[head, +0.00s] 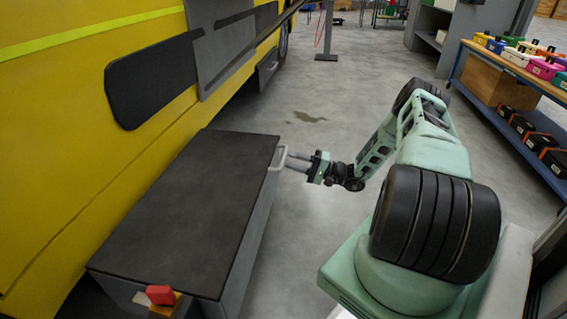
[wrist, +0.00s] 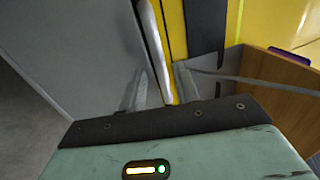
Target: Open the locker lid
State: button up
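The locker (head: 245,245) is a long grey box beside the yellow vehicle. Its dark lid (head: 185,205) lies flat and closed on top. A pale handle (head: 279,158) sticks out from the lid's right edge, near the far end. My gripper (head: 298,162) reaches the handle from the right, its two fingers apart. In the wrist view the handle (wrist: 154,45) is a light bar running down between the fingers (wrist: 160,90), with what looks like a gap beside it. Whether a finger touches the handle is hard to tell.
The yellow vehicle (head: 75,130) with dark panels stands along the locker's left side. A red block (head: 160,294) shows at the locker's near end. A shelf (head: 510,70) with coloured boxes stands at the right. Grey floor (head: 330,115) is clear beyond the gripper.

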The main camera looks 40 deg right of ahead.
aim_at(284, 156)
jog(key=shift+b+x, duration=0.45)
jog(key=shift+x, duration=1.65)
jog(key=shift+c, duration=0.3)
grip_shut()
jog(key=shift+r, duration=0.15)
